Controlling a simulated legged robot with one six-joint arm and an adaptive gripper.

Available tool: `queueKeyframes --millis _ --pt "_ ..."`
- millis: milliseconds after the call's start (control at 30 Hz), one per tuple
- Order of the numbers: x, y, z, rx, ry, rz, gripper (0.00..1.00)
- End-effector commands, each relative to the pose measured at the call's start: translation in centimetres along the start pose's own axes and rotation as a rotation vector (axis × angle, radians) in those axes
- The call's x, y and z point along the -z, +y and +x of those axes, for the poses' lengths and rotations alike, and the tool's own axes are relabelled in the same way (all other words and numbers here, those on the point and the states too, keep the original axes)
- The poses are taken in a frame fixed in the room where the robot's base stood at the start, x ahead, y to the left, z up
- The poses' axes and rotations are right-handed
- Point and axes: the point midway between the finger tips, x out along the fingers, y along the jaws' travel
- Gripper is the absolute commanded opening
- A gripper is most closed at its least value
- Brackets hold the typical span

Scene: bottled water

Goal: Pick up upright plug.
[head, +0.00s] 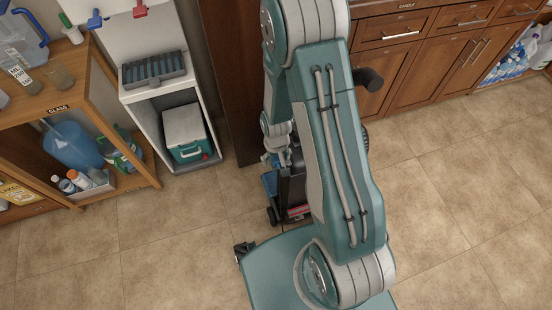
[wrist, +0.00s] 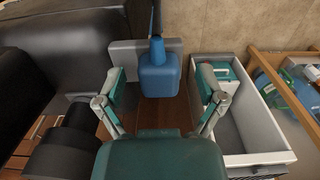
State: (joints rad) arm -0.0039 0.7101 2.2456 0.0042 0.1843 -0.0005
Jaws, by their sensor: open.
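A blue block-like piece (wrist: 159,80) with a thin dark stem or cord rising from its top shows in the wrist view. It may be the plug, but I cannot tell for sure. My gripper (wrist: 161,74) is open, with one finger on each side of the blue piece and a visible gap to each finger. In the head view, a dark upright machine (head: 293,190) with blue and red parts stands on the floor behind my arm. My arm hides much of it, and no plug can be made out there.
A white cabinet (wrist: 270,130) with a teal-and-white cooler (head: 187,132) stands to the left in the head view. A wooden shelf (head: 128,192) with bottles is farther left. Wooden cabinets (head: 400,70) line the back right. Tiled floor is clear at right and front left.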

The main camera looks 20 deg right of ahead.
Motion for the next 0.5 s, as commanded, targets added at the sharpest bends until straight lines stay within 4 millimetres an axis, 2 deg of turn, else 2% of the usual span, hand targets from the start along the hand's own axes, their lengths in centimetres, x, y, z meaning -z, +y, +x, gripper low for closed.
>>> queueKeyframes --millis 67,100,267,300,500 --pt "0.01 0.01 -0.03 0.0 0.0 0.0 0.89" --pt "0.0 0.01 -0.03 0.0 0.0 0.0 0.8" --pt "0.0 0.01 -0.04 0.0 0.0 0.0 0.08" --pt "0.0 0.01 -0.03 0.0 0.0 0.0 0.0" --pt "0.01 0.01 0.0 0.0 -0.001 0.0 0.0"
